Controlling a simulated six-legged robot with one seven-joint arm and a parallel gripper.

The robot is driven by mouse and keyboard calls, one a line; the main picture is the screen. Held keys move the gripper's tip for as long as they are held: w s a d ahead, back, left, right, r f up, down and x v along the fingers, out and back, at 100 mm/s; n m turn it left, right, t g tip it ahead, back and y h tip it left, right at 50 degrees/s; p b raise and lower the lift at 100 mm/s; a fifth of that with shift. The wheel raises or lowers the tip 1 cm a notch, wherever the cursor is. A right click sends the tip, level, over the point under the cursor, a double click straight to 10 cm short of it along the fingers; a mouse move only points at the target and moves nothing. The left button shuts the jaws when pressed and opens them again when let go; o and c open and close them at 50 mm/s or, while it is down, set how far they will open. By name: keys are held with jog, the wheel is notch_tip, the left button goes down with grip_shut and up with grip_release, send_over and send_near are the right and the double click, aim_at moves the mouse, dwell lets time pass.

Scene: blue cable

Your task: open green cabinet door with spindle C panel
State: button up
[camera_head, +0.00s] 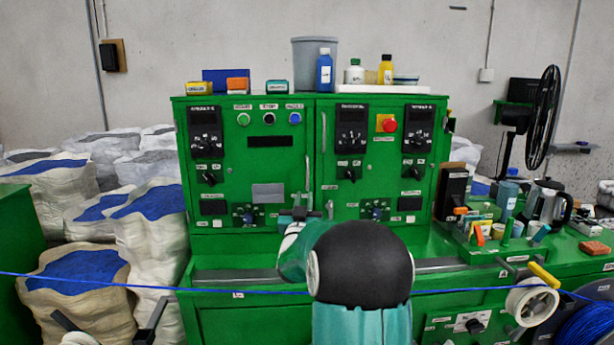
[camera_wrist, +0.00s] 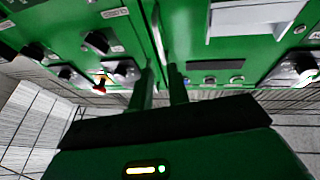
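The green cabinet (camera_head: 262,165) stands ahead with two front doors side by side. The left door (camera_head: 258,152) has one large black dial panel (camera_head: 205,130); the right door (camera_head: 342,190) has two more. The small labels are too blurred to tell which is spindle C. A vertical handle (camera_head: 308,174) is on the left door's right edge; another handle (camera_head: 323,132) is on the right door's left edge. My gripper (camera_head: 300,213) is low in front of the seam between the doors. In the wrist view my gripper (camera_wrist: 162,88) shows two separated fingers near the seam; contact with a handle cannot be told.
A blue cable (camera_head: 150,287) runs across the front, passing near my arm. Bottles and boxes stand on the cabinet top. White sacks (camera_head: 150,235) fill the left. A cluttered green bench (camera_head: 480,262) with a white spool (camera_head: 531,302) is at right.

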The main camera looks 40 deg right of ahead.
aim_at(307, 176)
jog(key=x, duration=1)
jog(key=shift+w+d+r, duration=0.1)
jog(key=shift+w+d, duration=0.15)
jog(key=shift+w, duration=0.05)
grip_shut()
